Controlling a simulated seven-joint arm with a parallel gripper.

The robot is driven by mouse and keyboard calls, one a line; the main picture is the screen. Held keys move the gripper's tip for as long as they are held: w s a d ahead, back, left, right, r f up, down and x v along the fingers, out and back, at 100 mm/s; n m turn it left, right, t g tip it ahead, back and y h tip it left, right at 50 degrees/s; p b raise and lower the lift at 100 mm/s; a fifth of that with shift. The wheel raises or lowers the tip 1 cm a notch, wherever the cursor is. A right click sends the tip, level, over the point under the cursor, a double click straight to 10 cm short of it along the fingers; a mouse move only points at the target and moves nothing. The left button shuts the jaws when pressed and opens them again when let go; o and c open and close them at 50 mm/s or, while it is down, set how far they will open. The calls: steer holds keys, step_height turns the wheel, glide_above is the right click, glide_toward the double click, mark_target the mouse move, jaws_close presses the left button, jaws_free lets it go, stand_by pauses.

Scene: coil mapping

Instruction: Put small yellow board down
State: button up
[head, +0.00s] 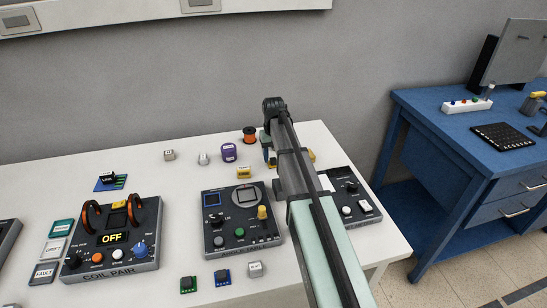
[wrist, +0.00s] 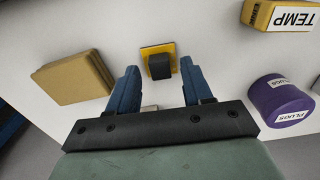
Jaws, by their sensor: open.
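The small yellow board (wrist: 173,49) lies on the white table in the wrist view, with a black block on its middle. It sits just beyond and between the fingertips of my gripper (wrist: 158,72), which is open and holds nothing. The blue fingers stand apart on either side of the board, with no visible contact. In the head view a sliver of yellow that looks like the board (head: 272,161) shows beside my arm, which hides much of this area. My gripper (head: 267,148) is low over the back of the table there.
A tan box (wrist: 72,78) lies left of the fingers, and a purple PLUGS drum (wrist: 277,98) and yellow TEMP box (wrist: 285,14) lie right. In the head view a dark meter panel (head: 232,248) and the COIL PAIR unit (head: 147,262) stand nearer the front.

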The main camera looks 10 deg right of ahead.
mark_target(273, 159)
step_height(273, 159, up, 11)
stand_by(0.5)
